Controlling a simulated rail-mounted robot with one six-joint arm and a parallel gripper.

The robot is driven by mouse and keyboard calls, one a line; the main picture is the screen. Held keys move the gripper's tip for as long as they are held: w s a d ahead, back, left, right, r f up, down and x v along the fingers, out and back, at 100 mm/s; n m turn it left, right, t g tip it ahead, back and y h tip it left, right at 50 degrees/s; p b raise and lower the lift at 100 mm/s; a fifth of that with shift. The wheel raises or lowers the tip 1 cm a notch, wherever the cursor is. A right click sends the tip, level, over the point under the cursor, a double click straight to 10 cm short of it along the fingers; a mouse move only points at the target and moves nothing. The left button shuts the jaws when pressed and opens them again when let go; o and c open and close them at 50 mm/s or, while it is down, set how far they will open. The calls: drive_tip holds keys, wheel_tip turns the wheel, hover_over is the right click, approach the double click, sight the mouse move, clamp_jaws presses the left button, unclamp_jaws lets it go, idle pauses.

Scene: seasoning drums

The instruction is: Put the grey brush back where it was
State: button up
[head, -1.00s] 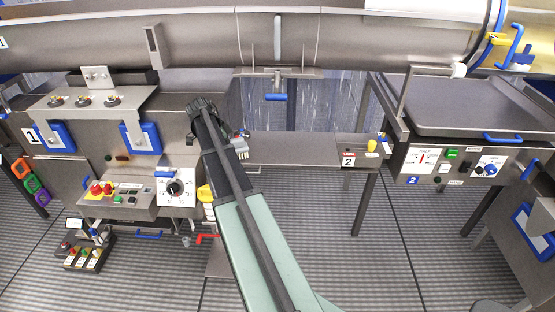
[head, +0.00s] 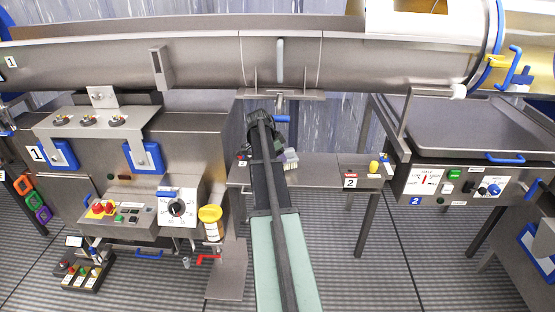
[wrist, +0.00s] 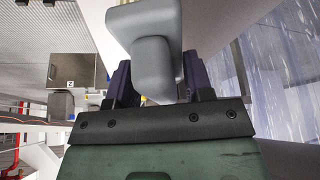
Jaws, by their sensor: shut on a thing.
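The grey brush (wrist: 155,55) fills the middle of the wrist view, between the two dark fingers of my gripper (wrist: 160,82). My gripper is shut on it. In the head view, a small part of the brush with pale bristles (head: 291,159) shows just right of the end of my arm, over the narrow metal shelf (head: 325,172). My arm hides most of the gripper there. I cannot tell whether the brush touches the shelf.
A long metal trough (head: 365,62) runs above the shelf, with a blue-handled lever (head: 282,119) below it. A yellow-lidded jar (head: 211,222) stands by the left control cabinet (head: 190,150). A number 2 label (head: 349,182) and yellow knob (head: 374,167) are at the shelf's right.

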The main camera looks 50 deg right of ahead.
wheel_tip(320, 180, down, 2)
drive_tip(key=shift+a+b, duration=0.1)
drive_tip(key=shift+b, duration=0.3)
drive_tip(key=shift+w+r, duration=0.1)
drive_tip(key=shift+r, duration=0.15)
drive_tip(key=o, duration=0.9)
drive_tip(key=shift+f, duration=0.1)
drive_tip(key=shift+c, duration=0.2)
drive_tip(key=p+v, duration=0.5)
drive_tip(key=shift+r, duration=0.35)
drive_tip(key=w+a, duration=0.6)
drive_tip(key=a, duration=0.4)
drive_tip(key=shift+w+f, duration=0.25)
drive_tip(key=shift+w, duration=0.1)
drive_tip(key=shift+a, duration=0.2)
